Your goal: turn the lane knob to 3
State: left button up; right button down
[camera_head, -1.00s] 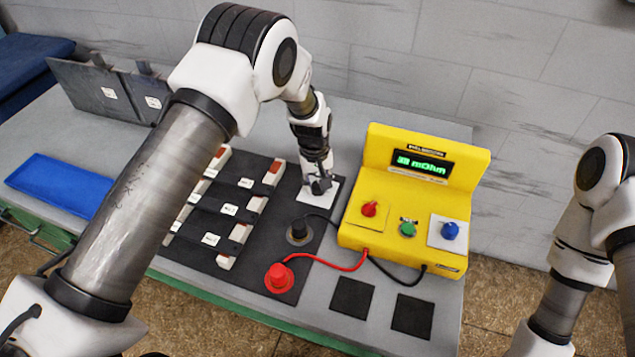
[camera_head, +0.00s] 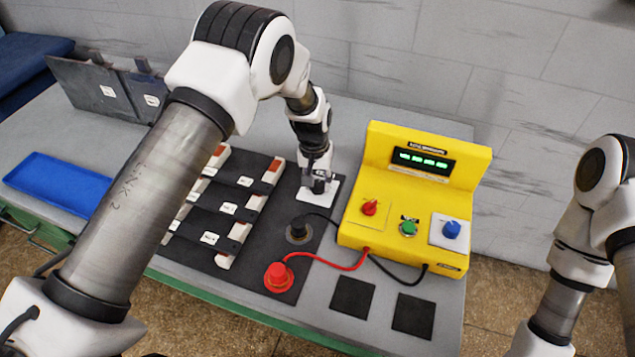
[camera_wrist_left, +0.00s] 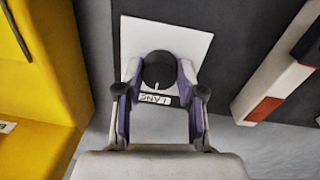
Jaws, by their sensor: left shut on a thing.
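The lane knob (camera_wrist_left: 159,70) is round and black with a pale pointer mark, on a white plate (camera_wrist_left: 195,42) with a label reading LANE (camera_wrist_left: 155,99). My left gripper (camera_wrist_left: 160,85) is around the knob with a finger on each side, shut on it. In the head view the left gripper (camera_head: 318,183) stands over the white plate (camera_head: 318,198) and hides the knob there. Any numbers around the knob cannot be read. My right arm shows at the right edge of the head view, but its gripper is out of view.
A yellow meter (camera_head: 395,240) with a green display, red and blue knobs and a green button stands right of the left gripper. A black probe (camera_head: 298,230) and a red probe (camera_head: 278,278) are wired to it. Dark strips (camera_head: 222,205) with white blocks lie left.

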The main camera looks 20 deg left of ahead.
aim_at(316, 182)
pick_arm(q)
jog(key=shift+f+m, duration=0.15)
jog(key=shift+m, duration=1.45)
jog(key=o, duration=1.1)
jog(key=shift+o, duration=0.2)
jog(key=shift+w+f, duration=0.15)
jog(key=shift+w, duration=0.05)
jog(key=shift+r, duration=0.25)
notch_tip(316, 182, up, 12)
jog(key=shift+w+a+f, duration=0.15)
jog(key=shift+a+f, duration=0.1)
jog(key=shift+a, duration=0.05)
